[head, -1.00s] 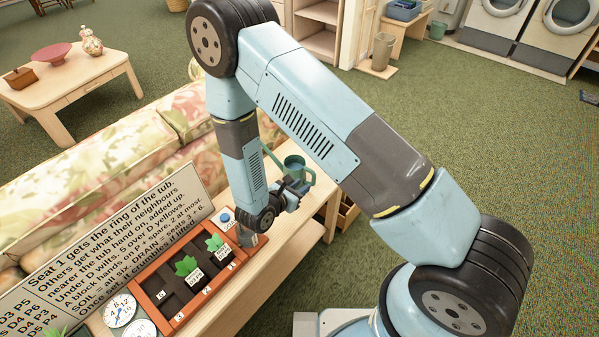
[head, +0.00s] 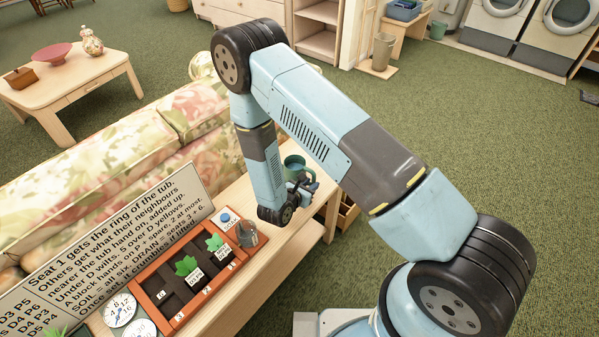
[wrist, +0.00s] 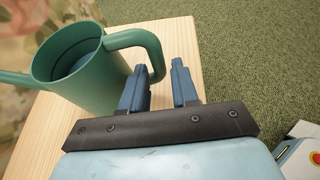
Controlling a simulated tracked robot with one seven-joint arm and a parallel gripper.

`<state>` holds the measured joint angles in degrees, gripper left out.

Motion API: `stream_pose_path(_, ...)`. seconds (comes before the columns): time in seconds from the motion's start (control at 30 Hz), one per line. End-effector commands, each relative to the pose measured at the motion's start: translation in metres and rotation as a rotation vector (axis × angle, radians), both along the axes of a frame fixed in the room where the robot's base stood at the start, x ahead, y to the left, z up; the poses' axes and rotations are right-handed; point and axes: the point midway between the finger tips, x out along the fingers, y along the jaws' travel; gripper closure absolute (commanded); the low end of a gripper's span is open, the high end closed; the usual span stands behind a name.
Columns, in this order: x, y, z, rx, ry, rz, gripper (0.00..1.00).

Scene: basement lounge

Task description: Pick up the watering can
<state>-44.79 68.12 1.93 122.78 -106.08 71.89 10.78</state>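The green watering can (head: 293,164) stands at the far right end of the wooden table, partly hidden behind my gripper (head: 308,182) in the head view. In the wrist view the can (wrist: 90,82) is at upper left, upright, with its handle looping to the right and its spout running off the left edge. My gripper also shows in the wrist view (wrist: 159,70), with its two blue fingers apart. The lower end of the handle shows in the gap between the fingers. I cannot tell whether either finger touches it.
On the wooden table (head: 258,274) are an orange planter tray (head: 163,324) with plants, a metal cup (head: 249,237), round dials (head: 120,309) and a text board (head: 110,247). A floral sofa (head: 120,155) lies behind. Carpet is open to the right.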

Motion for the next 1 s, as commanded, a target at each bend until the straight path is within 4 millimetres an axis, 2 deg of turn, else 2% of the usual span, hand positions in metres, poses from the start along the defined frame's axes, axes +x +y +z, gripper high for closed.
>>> stream_pose_path(0.4, 0.037, -0.024, -0.017, -0.002, 0.000, -0.003, 0.71)
stream_pose_path(0.63, 0.040, -0.025, -0.018, -0.001, -0.001, -0.001, 0.71)
stream_pose_path(0.93, 0.040, -0.025, -0.018, 0.000, -0.001, -0.002, 0.97)
stream_pose_path(1.0, 0.040, -0.025, -0.018, 0.000, -0.001, -0.002, 1.00)
